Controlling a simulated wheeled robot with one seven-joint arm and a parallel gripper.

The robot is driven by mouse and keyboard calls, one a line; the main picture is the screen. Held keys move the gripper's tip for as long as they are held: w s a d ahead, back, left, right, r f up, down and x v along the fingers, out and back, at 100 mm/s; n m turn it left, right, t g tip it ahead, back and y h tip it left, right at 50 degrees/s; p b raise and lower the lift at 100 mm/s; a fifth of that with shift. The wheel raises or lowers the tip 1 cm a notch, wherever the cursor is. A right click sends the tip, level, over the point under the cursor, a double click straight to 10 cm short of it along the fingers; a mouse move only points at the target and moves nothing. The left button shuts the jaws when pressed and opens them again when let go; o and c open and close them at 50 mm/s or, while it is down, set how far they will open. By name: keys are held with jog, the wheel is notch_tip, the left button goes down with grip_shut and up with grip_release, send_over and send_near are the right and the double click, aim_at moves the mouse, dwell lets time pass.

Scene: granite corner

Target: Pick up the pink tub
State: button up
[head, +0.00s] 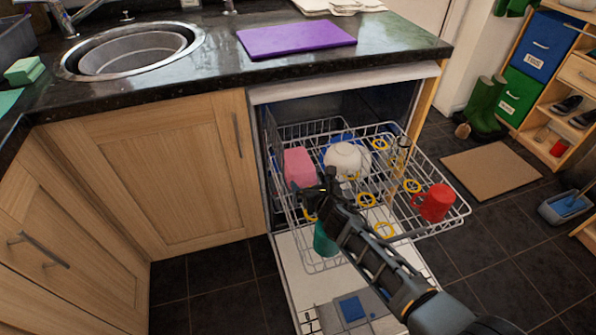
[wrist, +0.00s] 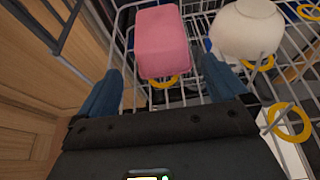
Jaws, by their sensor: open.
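The pink tub (head: 298,168) sits in the pulled-out upper dishwasher rack (head: 440,222), toward its left side. In the wrist view the pink tub (wrist: 162,42) shows beyond my fingers, roughly centred between them. My gripper (head: 318,188) is just in front of the tub in the head view. In the wrist view my gripper (wrist: 160,88) is open, one blue-grey finger on each side, with nothing held. Whether a finger touches the tub cannot be told.
A white bowl (head: 347,158) stands close to the tub's right; a red mug (head: 434,203) is at the rack's right. Yellow rings dot the rack. A green item (head: 324,240) is below, over the open dishwasher door (head: 299,277). The black counter (head: 225,62) overhangs behind.

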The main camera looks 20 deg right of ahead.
aim_at(304, 173)
jog(key=shift+b+x, duration=0.4)
jog(key=shift+x, duration=0.5)
jog(key=b+x, duration=0.4)
jog(key=shift+w+f, duration=0.25)
jog(key=shift+f, duration=0.05)
jog(key=shift+w+b, duration=0.4)
jog(key=shift+w, duration=0.15)
jog(key=shift+c, duration=0.5)
jog(key=c, duration=0.6)
